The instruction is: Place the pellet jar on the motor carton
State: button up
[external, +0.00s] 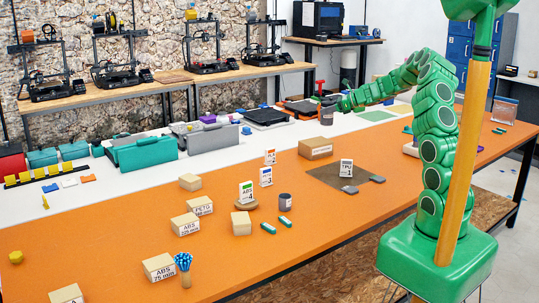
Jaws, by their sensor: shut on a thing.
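My gripper (327,102) is at the end of my green arm, reaching left over the white strip at the back of the orange table. It is shut on a small grey jar (327,117), which looks upright; I take it as the pellet jar. A similar dark grey jar (285,200) stands on the orange table near the middle. A brown carton (315,149) with a label too small to read stands below and apart from the held jar; it may be the motor carton. Other cartons stand at left, one marked PETG (200,205) and one ABS (185,224).
A brown mat (328,178) holds a TPU card (346,168) and grey pieces. Teal and grey bins (147,154) line the back.

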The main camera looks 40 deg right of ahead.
jog(key=shift+w+d+f, duration=0.35)
jog(key=shift+w+f, duration=1.05)
jog(key=shift+f, duration=0.35)
jog(key=shift+w+d+f, duration=0.3)
jog(key=shift+w+f, duration=1.15)
jog(key=shift+f, duration=0.3)
jog(key=shift+w+d+f, duration=0.35)
jog(key=shift+w+f, duration=1.05)
jog(key=shift+f, duration=0.35)
jog(key=shift+f, duration=0.1)
jog(key=o, duration=1.2)
jog(key=shift+c, duration=0.2)
jog(key=shift+s+d+r, duration=0.1)
jog(key=shift+s+r, duration=0.05)
jog(key=shift+r, duration=0.05)
jog(key=v, duration=1.1)
jog(key=shift+s+d, duration=0.2)
jog(key=shift+s, duration=0.05)
